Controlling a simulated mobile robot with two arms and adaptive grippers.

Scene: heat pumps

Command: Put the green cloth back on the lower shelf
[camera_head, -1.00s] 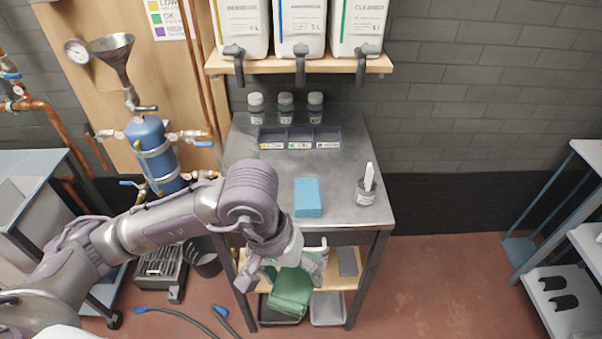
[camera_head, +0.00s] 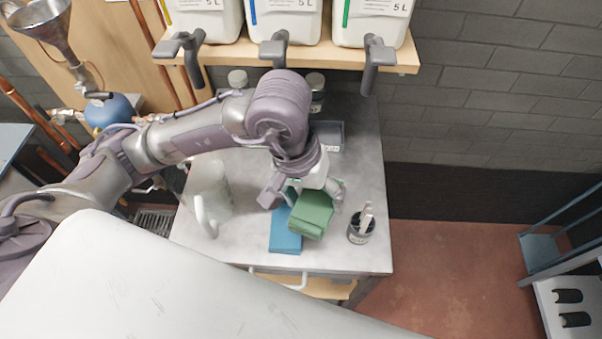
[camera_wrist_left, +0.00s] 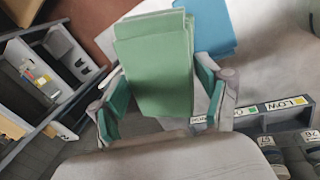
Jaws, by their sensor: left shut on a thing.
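The folded green cloth (camera_head: 312,215) is held by my left gripper (camera_head: 303,190) above the metal tabletop (camera_head: 350,251). It hangs beside and partly over a folded blue cloth (camera_head: 285,238). In the left wrist view the green cloth (camera_wrist_left: 158,62) lies between the two green-padded fingers, and the blue cloth (camera_wrist_left: 207,28) shows behind it. The wooden lower shelf (camera_head: 325,289) shows only as a strip beneath the front edge of the tabletop. My right gripper is not in view.
A pale jug (camera_head: 208,193) stands on the tabletop at left, and a dark pot (camera_head: 362,229) with a white-handled tool stands at right. Spigots (camera_head: 378,60) overhang the back. A labelled tray (camera_head: 328,137) is behind the arm.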

